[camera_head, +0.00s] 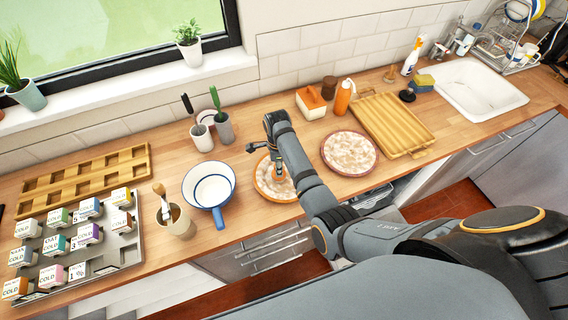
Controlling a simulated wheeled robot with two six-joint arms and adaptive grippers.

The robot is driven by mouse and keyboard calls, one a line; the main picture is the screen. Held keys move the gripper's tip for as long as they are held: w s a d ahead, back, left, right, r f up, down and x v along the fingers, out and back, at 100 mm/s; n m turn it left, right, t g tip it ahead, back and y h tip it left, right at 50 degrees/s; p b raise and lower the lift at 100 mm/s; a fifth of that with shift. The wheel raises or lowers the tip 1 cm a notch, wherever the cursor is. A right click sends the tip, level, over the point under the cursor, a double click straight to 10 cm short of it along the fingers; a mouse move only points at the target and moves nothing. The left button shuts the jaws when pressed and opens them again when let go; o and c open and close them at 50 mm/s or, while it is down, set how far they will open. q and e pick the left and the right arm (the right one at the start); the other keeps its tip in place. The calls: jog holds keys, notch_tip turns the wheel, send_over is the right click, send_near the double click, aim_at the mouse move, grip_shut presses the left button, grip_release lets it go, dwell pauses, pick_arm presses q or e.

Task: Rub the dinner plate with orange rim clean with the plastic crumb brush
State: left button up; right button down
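The dinner plate with orange rim (262,187) lies on the wooden counter, covered in pale brownish soil. My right arm reaches in from the right and hides its right part. My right gripper (272,152) is over the plate's far side. A small dark and pale piece (279,171) shows below the gripper, at the plate; it may be part of the crumb brush, but the arm hides too much to be sure. I cannot tell whether the fingers are shut on it. My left gripper is not in view.
A second soiled plate with a reddish rim (350,153) lies right of my arm. A blue-handled pan (209,187) stands close left. A wooden tray (393,121) lies farther right.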

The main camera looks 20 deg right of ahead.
jog(key=shift+d, duration=0.15)
jog(key=shift+w+d+f, duration=0.15)
jog(key=shift+d, duration=1.55)
jog(key=shift+a+r, duration=0.2)
jog(key=shift+a, duration=1.65)
jog(key=shift+d+r, duration=0.1)
jog(key=shift+r, duration=3.95)
